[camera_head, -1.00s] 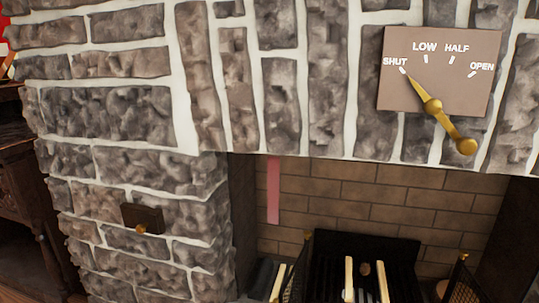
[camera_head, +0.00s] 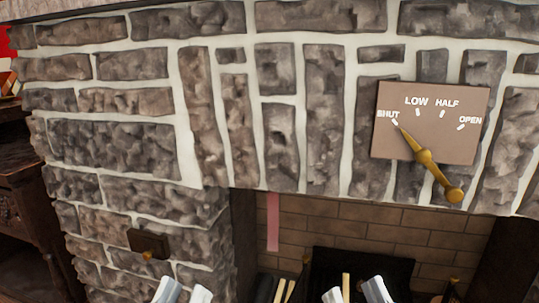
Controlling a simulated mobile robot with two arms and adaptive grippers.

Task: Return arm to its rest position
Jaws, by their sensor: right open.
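My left gripper (camera_head: 184,292) shows only as two pale fingertips at the bottom edge, left of centre. They sit close together with a small gap, and the rest is out of the picture. My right gripper (camera_head: 354,292) shows as two pale fingertips at the bottom edge, right of centre. They are apart, and I see nothing held between them. Both grippers appear low in front of the fireplace.
A stone chimney wall (camera_head: 110,145) fills most of the view. A brown plate (camera_head: 455,110) marked SHUT, LOW, HALF and OPEN carries a brass lever (camera_head: 430,168) pointing at SHUT. A small brown box with a brass knob (camera_head: 149,242) sits lower left. The brick firebox (camera_head: 350,230) opens below.

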